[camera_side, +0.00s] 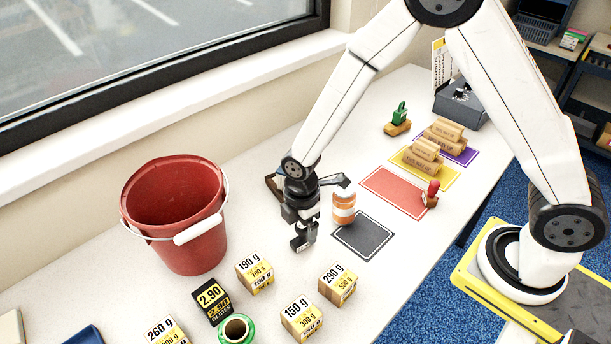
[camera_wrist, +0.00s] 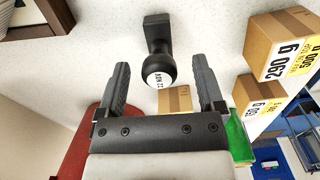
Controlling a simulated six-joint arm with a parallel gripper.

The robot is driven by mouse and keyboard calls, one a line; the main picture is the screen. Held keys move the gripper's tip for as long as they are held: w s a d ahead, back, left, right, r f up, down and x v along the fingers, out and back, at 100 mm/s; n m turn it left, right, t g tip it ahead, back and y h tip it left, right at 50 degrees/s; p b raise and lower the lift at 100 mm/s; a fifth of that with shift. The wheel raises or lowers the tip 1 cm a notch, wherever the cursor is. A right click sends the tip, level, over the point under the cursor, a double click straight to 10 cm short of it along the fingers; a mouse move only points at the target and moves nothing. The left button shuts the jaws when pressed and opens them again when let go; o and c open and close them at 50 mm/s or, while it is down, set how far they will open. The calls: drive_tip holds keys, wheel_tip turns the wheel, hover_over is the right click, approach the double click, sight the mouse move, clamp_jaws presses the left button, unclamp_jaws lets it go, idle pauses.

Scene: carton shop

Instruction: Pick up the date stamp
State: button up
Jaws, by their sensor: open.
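A black stamp (camera_wrist: 158,48) with a rectangular block at one end and a round knob at the other shows in the wrist view. In the side view my gripper (camera_side: 301,222) points down over the table, and the black stamp is hard to tell from my dark fingers. A green-handled stamp (camera_side: 398,118) and a red-handled one (camera_side: 431,193) stand farther back.
A red bucket (camera_side: 178,215) stands left of my gripper. Bare table lies between.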

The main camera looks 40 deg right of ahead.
sight(302, 234)
drive_tip(key=shift+f, duration=1.7)
clamp_jaws()
